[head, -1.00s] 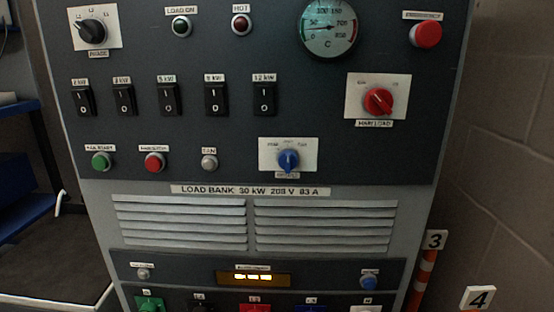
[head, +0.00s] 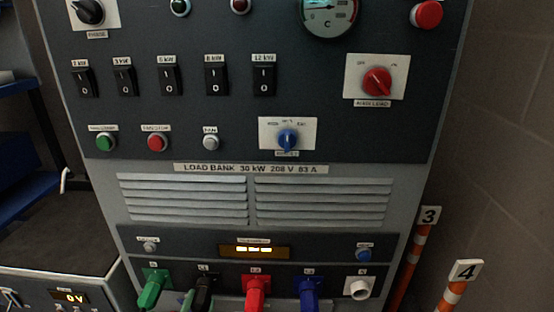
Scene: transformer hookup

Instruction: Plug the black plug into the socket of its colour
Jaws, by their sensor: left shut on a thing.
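The black plug (head: 204,284) is in the bottom row of the load bank, at the black socket under the L1 label. It slants down and to the left. I cannot tell how deep it sits, and the socket's face is mostly hidden behind it. My left gripper (head: 189,299) shows only in small part at the bottom edge, against the lower end of the black plug, and is shut on it. My right gripper is not in view.
A green plug (head: 152,289), a red plug (head: 255,292) and a blue plug (head: 308,291) stand close by in the same row, with a white connector (head: 360,288) at its right end. Striped posts marked 3 (head: 417,250) and 4 (head: 456,290) stand to the right.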

